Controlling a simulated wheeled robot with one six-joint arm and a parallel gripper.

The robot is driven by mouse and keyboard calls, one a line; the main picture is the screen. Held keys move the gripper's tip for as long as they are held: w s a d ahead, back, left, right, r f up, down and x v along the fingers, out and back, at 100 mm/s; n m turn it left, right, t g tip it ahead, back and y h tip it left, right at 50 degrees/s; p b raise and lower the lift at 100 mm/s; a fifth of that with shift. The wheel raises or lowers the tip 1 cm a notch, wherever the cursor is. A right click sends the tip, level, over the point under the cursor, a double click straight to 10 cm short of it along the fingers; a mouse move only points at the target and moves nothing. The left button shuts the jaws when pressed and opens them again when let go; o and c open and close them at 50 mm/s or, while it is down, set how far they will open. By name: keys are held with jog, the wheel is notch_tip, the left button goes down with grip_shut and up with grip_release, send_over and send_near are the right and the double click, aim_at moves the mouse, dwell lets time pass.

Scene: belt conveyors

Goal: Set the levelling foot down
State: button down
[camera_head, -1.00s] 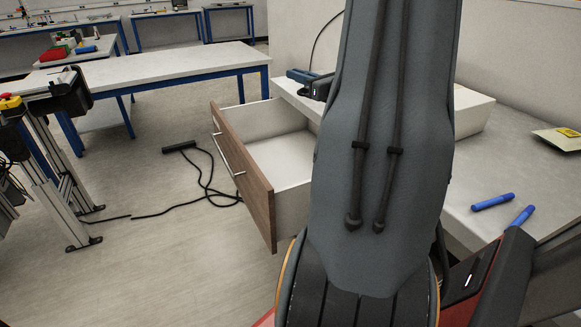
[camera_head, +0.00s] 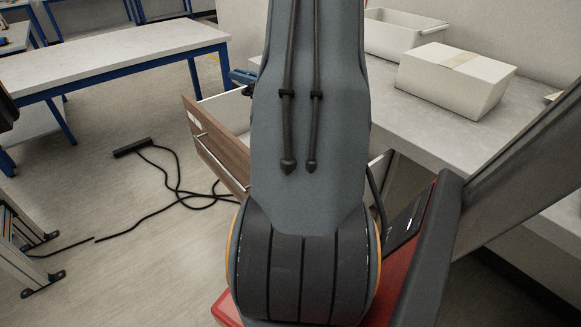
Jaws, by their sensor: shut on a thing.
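My gripper is not in view; my grey arm fills the middle of the picture and hides what lies behind it. I cannot make out a separate levelling foot anywhere, nor what my gripper holds. An open drawer (camera_head: 222,160) with a wooden front sticks out from under the worktop (camera_head: 420,118), and my arm covers most of it.
A white box (camera_head: 455,80) and an open white bin (camera_head: 400,35) stand on the worktop. A white bench (camera_head: 120,58) with blue legs stands at the back left. A power strip (camera_head: 132,147) and black cable lie on the floor. Metal stand legs (camera_head: 25,240) are at the left edge.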

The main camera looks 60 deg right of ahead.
jog(key=f+b, duration=0.1)
jog(key=f, duration=1.3)
jog(key=s+f+b, duration=0.1)
jog(key=f, duration=0.6)
jog(key=shift+s+f+b, duration=0.1)
jog(key=shift+f+b, duration=0.2)
jog(key=shift+b, duration=0.05)
jog(key=shift+f, duration=2.4)
jog(key=shift+f, duration=0.2)
jog(key=c, duration=1.8)
grip_release()
jog(key=shift+c, duration=0.2)
